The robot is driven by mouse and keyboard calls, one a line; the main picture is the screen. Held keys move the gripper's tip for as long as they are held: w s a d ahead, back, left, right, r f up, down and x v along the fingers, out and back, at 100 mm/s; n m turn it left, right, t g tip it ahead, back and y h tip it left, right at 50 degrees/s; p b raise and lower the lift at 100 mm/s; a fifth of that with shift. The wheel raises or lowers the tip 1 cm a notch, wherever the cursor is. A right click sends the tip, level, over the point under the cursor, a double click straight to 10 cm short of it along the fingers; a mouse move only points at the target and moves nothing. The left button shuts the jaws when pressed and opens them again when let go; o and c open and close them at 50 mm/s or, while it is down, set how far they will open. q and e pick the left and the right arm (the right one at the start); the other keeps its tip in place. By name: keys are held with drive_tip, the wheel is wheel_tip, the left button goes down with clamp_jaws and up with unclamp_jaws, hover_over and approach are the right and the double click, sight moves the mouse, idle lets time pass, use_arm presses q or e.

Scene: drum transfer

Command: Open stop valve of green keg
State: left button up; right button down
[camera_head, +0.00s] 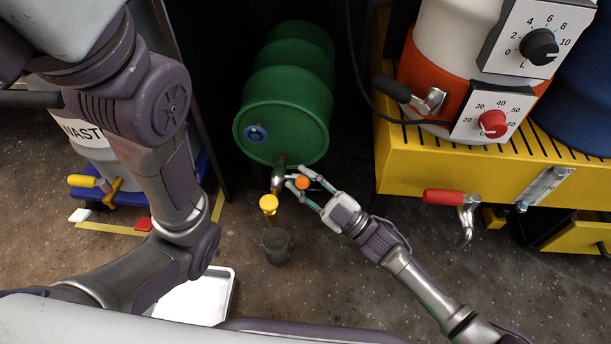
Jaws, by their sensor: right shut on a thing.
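The green keg (288,98) lies on its side at top centre, its blue-plugged end facing me. A metal stop valve (279,170) comes out of the lower edge of that end, with a yellow piece (268,204) hanging below it. An orange knob (302,183) shows just right of the valve. My right gripper (294,181) reaches in from the lower right, its fingers closed around the orange knob beside the valve. The exact finger contact is too small to tell. My left arm crosses the left side; its gripper is out of view.
A dark cup (276,245) stands on the floor below the yellow piece. A yellow platform (480,165) with drums, dials and a red-handled tap (455,199) is on the right. A waste container (95,140) is at left, a white tray (200,299) at lower left.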

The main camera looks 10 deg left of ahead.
drive_tip(key=shift+s+f+n+g+y+b, duration=0.4)
drive_tip(key=shift+f+n+g+y+b, duration=0.65)
drive_tip(key=shift+n, duration=1.15)
drive_tip(key=shift+s+f+n+g+y+b, duration=0.45)
drive_tip(key=shift+n+g+b, duration=1.1)
drive_tip(key=shift+n, duration=0.65)
drive_tip(key=shift+s+f+n+g+y+b, duration=0.35)
drive_tip(key=shift+f+n+g+y+b, duration=0.75)
drive_tip(key=shift+n, duration=1.1)
drive_tip(key=shift+r+n+g+h, duration=0.2)
drive_tip(key=shift+n+g+h, duration=0.1)
drive_tip(key=shift+g, duration=0.2)
drive_tip(key=c, duration=0.8)
unclamp_jaws()
drive_tip(key=shift+c, duration=0.2)
drive_tip(key=shift+r, duration=0.1)
